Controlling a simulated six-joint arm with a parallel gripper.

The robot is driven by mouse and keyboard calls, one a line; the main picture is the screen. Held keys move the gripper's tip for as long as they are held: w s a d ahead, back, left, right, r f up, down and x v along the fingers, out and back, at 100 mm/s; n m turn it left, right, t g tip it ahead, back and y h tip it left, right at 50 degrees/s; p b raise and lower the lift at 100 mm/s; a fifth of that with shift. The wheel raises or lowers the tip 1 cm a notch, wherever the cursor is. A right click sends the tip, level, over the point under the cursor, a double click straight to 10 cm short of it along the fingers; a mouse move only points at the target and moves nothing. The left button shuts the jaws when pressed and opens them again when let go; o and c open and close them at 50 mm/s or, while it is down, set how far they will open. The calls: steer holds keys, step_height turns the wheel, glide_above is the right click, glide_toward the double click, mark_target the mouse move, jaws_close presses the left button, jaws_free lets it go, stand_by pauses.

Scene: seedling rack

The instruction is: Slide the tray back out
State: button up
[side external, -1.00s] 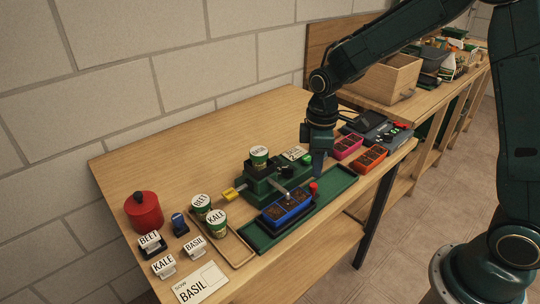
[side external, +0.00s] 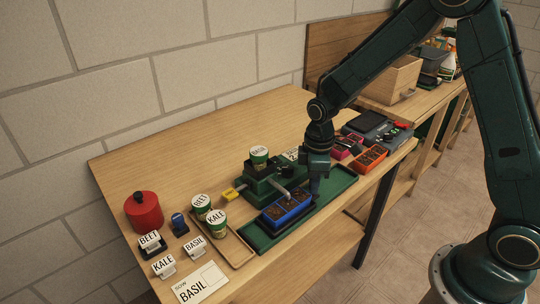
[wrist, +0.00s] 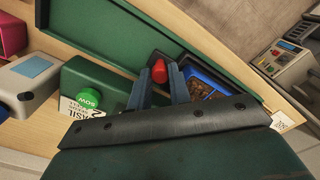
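The blue tray (side external: 290,219) with dark soil sits on the long green channel (side external: 338,184), beside and partly under the green sowing device (side external: 262,187) with its grey spout. In the wrist view, the tray (wrist: 215,76) is partly hidden behind my right finger. Its red knob (wrist: 160,68) shows between my fingertips. My gripper (side external: 314,193) is low over the tray's right end and hides the knob in the side view. In the wrist view, my gripper's fingers (wrist: 161,76) are apart, one on each side of the knob; contact is unclear.
Orange (side external: 369,158) and pink trays lie to the right of the channel, near a grey machine (side external: 378,128). A BASIL can (side external: 259,155) stands on the device. BEET and KALE cans, a red pot (side external: 143,212) and label cards stand at left. The channel's right part is clear.

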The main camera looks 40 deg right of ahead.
jaws_close()
steer(key=d, duration=1.3)
steer(key=shift+w+d, duration=0.1)
steer(key=shift+d, duration=0.2)
steer(key=o, duration=0.6)
jaws_free()
steer(key=shift+a+r, duration=0.1)
steer(key=shift+r, duration=0.05)
step_height(320, 180, up, 14)
steer(key=shift+f, duration=0.2)
